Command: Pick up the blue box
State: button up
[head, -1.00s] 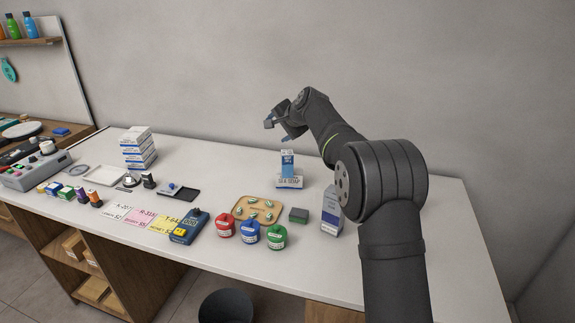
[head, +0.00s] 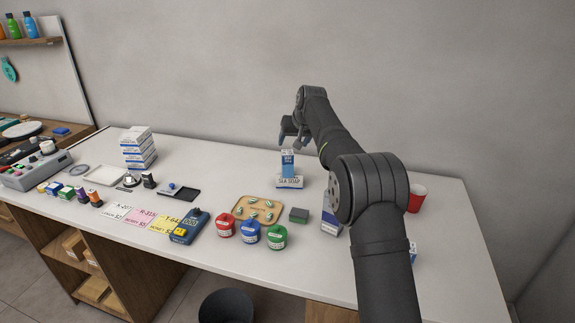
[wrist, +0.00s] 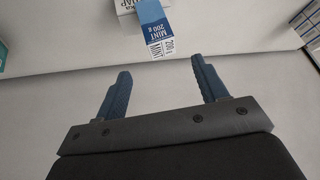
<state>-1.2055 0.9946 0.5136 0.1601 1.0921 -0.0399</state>
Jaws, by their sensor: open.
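A blue and white box marked MINT 200 g (head: 288,166) stands upright at the white SEA SOAP holder (head: 289,183) on the counter. In the wrist view the blue box (wrist: 152,14) is at the top centre, ahead of the fingertips and roughly between their lines. My gripper (head: 291,138) is above the box, pointing down, with its blue fingers apart; nothing is between them in the wrist view (wrist: 161,70). The box's lower part is out of the wrist frame.
A tall blue-grey carton (head: 331,222) is partly hidden behind my arm. A red cup (head: 417,198) stands right of my arm. A dark green block (head: 299,215), a wooden tray (head: 241,211) and several coloured jars (head: 249,235) lie in front.

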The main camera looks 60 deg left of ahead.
aim_at(288, 153)
jog(key=shift+x, duration=3.8)
jog(key=shift+s, duration=0.1)
jog(key=shift+c, duration=0.3)
grip_shut()
